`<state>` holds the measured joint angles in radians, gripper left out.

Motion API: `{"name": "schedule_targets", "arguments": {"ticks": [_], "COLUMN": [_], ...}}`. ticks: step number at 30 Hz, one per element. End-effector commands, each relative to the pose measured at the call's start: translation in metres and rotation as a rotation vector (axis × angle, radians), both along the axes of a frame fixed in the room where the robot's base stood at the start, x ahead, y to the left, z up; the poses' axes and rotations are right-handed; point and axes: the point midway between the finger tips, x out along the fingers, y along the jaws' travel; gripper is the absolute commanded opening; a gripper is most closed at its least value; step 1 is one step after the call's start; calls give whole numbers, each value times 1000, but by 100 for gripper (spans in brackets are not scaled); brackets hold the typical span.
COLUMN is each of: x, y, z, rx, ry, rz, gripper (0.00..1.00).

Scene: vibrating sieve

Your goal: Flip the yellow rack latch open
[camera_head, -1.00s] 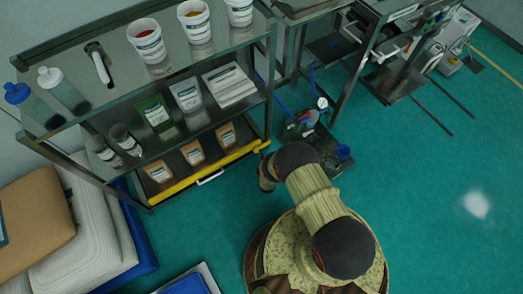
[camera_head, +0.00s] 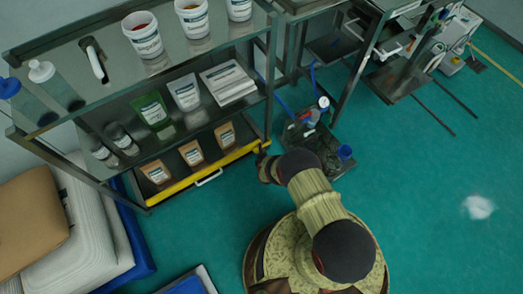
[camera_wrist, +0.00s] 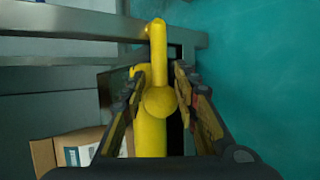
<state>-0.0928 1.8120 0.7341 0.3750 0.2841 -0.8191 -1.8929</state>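The yellow rack latch (camera_wrist: 158,45) shows in the wrist view as a yellow arm with a rounded tip, rising from a round pivot on a yellow bar. The yellow bar (camera_head: 205,175) runs along the front of the lowest rack shelf in the head view. My gripper (camera_wrist: 160,80) is open, with one finger on each side of the latch. The left finger is close to the yellow part; whether it touches cannot be told. In the head view my gripper (camera_head: 263,163) is at the rack's right front corner and hides the latch there.
The metal rack (camera_head: 268,75) holds tubs, bottles and pouches, with brown packets (camera_head: 192,152) on the lowest shelf. A grey rack beam (camera_wrist: 70,20) crosses behind the latch. A black tray (camera_head: 325,148) stands right of the rack.

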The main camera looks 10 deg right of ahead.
Motion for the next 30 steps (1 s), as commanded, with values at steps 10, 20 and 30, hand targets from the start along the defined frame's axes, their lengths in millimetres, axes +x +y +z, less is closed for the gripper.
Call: {"name": "schedule_targets", "arguments": {"ticks": [10,20,30], "x": [0,0,-1], "y": [0,0,0], "z": [0,0,-1], "rx": [0,0,0], "ry": [0,1,1], "rz": [0,0,0], "gripper": [8,0,0]}}
